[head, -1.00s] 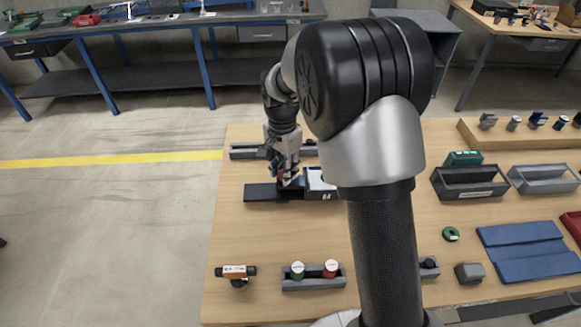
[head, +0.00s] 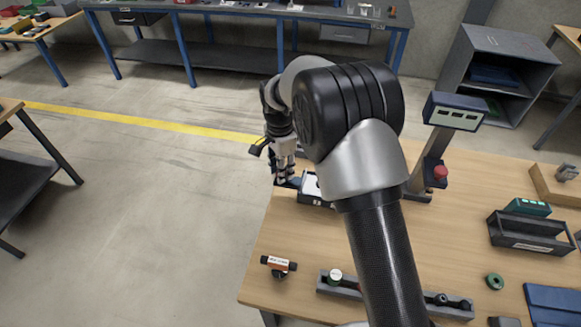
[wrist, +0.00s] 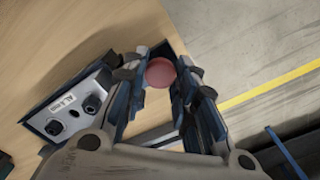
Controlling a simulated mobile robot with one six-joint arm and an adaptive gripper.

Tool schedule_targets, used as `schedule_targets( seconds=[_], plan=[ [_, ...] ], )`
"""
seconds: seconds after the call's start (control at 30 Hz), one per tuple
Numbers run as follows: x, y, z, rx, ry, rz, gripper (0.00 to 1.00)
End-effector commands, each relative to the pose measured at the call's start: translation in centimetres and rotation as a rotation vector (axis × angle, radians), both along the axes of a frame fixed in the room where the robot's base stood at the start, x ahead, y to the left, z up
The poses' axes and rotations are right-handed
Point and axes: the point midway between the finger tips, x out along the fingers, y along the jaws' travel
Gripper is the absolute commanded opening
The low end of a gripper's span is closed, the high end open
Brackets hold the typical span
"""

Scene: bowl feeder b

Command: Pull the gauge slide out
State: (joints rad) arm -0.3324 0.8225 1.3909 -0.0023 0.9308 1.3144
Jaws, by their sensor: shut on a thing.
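The gauge box, a dark housing with a light labelled plate and two black knobs, shows in the wrist view (wrist: 72,104) left of my fingers. In the head view the housing (head: 315,201) sits at the table's left part, partly behind my arm. My gripper (wrist: 160,78) is shut on the gauge slide, whose round red top (wrist: 160,72) shows between the fingers. In the head view my gripper (head: 284,179) points down at the dark slide beside the housing's left end. My fingers hide most of the slide, so how far it is out is unclear.
A post with a display (head: 453,111) stands right of my arm. Open floor lies beyond the table's left edge.

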Motion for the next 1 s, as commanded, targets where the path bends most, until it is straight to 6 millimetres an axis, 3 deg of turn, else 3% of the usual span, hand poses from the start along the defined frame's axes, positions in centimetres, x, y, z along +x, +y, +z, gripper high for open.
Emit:
schedule_targets(
  seconds=[0.37,0.4,0.7,1.0],
  plan=[
    [0.15,0.62,0.14,0.008,-0.007,-0.002,0.00],
    [0.15,0.63,0.15,0.008,-0.007,-0.002,0.28],
    [0.11,0.46,0.10,0.006,-0.005,-0.001,0.48],
    [0.09,0.35,0.14,0.004,-0.004,-0.001,0.48]
  ],
)
